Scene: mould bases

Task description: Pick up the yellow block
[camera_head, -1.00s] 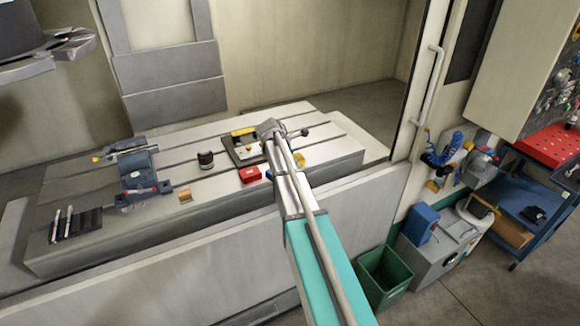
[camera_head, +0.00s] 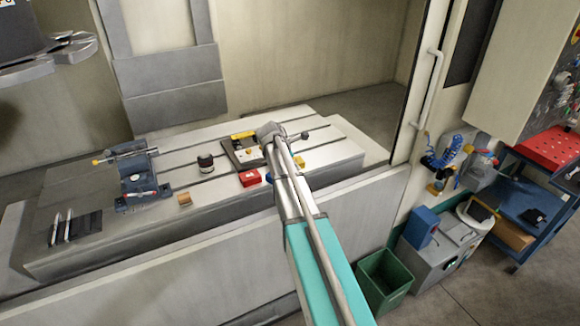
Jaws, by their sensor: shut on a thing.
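A small yellow block (camera_head: 299,161) shows just right of my forearm, near the front edge of the machine table (camera_head: 335,142). A longer yellow piece (camera_head: 243,134) lies on a dark-framed base to the left of my wrist. My arm reaches from the bottom of the picture to the table, and its wrist end is over the right part of the table. My gripper's fingers are hidden behind my own arm. Whether they touch the yellow block cannot be seen.
A red block (camera_head: 249,179), a dark round part (camera_head: 205,161) and a tan block (camera_head: 184,199) stand left of my arm. A blue-grey vice (camera_head: 137,177) is farther left. A green bin (camera_head: 385,279) stands on the floor at right.

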